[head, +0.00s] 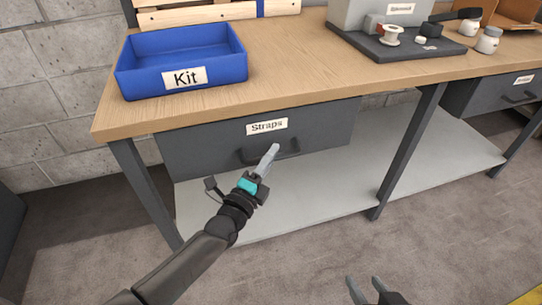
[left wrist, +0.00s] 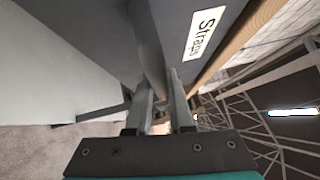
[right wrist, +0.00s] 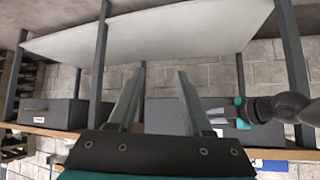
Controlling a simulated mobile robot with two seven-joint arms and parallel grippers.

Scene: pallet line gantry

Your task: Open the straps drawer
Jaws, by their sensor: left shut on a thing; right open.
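The straps drawer (head: 205,148) is a dark grey front with a white "Straps" label (head: 267,126), under the wooden bench top; it looks closed. Its dark bar handle (head: 291,154) is below the label. My left gripper (head: 270,154) is at the handle. In the left wrist view, the fingers of my left gripper (left wrist: 160,95) lie on either side of the handle (left wrist: 150,50) and are shut on it, with the label to the right. My right gripper (head: 367,282) is open and empty, low in front of the bench; its fingers also show in the right wrist view (right wrist: 157,80).
A blue Kit bin (head: 213,80) stands on the bench top (head: 290,65), above the drawer. A dark tray (head: 400,48) with small parts is farther right. A grey lower shelf (head: 330,185) and bench legs (head: 410,150) are below.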

